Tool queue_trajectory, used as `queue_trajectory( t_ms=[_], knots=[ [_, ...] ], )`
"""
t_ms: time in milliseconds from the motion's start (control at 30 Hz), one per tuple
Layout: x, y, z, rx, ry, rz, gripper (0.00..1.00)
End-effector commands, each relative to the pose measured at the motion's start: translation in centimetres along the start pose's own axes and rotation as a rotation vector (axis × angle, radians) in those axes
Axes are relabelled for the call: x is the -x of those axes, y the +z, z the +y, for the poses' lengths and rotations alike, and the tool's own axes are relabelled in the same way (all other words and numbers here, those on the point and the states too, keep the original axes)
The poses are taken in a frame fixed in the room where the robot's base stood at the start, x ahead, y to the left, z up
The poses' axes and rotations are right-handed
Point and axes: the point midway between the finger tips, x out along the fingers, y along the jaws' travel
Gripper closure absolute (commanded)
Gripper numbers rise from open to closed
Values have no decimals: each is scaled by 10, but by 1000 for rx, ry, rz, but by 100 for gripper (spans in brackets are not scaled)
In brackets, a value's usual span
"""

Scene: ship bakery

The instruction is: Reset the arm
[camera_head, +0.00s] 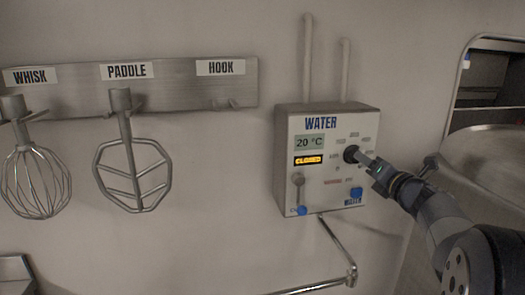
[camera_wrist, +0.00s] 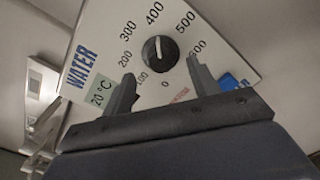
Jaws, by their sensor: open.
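My gripper (camera_head: 371,163) is in front of the right side of the white water panel (camera_head: 315,182), at its black dial (camera_head: 350,154). In the wrist view my gripper (camera_wrist: 162,84) is open and empty, with its two dark fingers apart. The dial (camera_wrist: 160,52) shows just beyond and between the fingertips, clear of them in that picture. The gap in depth is hard to judge. The panel reads 20 °C and CLOSED.
A lever with a blue knob (camera_head: 302,210) and a blue button (camera_head: 356,193) sit low on the panel. A metal pipe (camera_head: 337,250) runs below. A whisk (camera_head: 36,180) and a paddle (camera_head: 132,170) hang at left; the hook place is empty. A steel bowl (camera_head: 488,150) stands at right.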

Motion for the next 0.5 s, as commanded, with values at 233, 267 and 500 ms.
queue_trajectory(
  t_ms=[233, 267, 500],
  knots=[
    [-36, 1, 1, -1, 1, 1, 43],
    [-39, 0, 1, -1, 1, 1, 43],
    [-43, 0, 0, 31, 0, 0, 43]
  ],
)
